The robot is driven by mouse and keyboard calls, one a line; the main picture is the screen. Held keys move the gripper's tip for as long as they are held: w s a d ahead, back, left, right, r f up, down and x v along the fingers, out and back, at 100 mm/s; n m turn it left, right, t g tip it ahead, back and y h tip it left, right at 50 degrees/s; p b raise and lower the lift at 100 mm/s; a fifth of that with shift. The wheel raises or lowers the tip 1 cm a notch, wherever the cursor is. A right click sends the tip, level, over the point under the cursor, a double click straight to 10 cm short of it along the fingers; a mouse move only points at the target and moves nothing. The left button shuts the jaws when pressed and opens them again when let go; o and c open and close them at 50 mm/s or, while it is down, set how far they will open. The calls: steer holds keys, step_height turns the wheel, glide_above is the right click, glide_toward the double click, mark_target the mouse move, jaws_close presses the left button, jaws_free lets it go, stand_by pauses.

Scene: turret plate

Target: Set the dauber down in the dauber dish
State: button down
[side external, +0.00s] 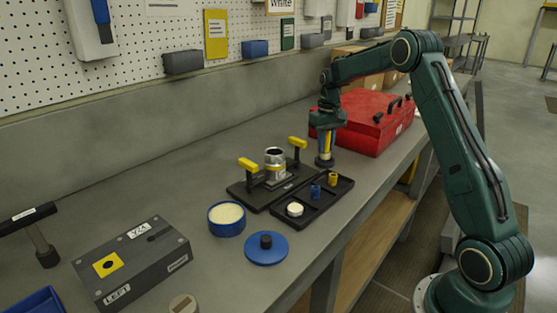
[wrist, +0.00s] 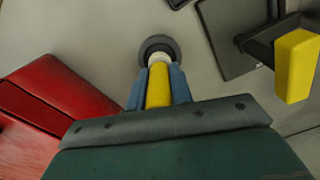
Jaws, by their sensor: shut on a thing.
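The dauber (wrist: 158,88) has a yellow handle and a pale white lower part. My gripper (side external: 326,148) is shut on its handle, and the blue-grey fingers flank the handle in the wrist view (wrist: 159,78). The dauber points down and looks upright. The dauber dish (side external: 325,162) appears as a small dark round dish on the bench, directly below my gripper. In the wrist view the dish (wrist: 158,43) shows as a dark ring around a grey middle, at the dauber's far end. The dauber's tip is hidden, and I cannot tell whether it touches the dish.
A red toolbox (side external: 368,122) stands close behind and right of my gripper. A clamp fixture with yellow handles (side external: 275,170) and a black tray of small parts (side external: 325,205) are in front. A blue pot (side external: 227,219) and blue lid (side external: 266,250) lie nearer the camera.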

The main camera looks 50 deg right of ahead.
steer(key=shift+f, duration=0.75)
stand_by(1.4)
steer(key=c, duration=1.2)
jaws_free()
steer(key=shift+o, duration=0.2)
steer(key=shift+r, duration=0.1)
step_height(320, 180, up, 13)
steer(key=shift+r, duration=0.35)
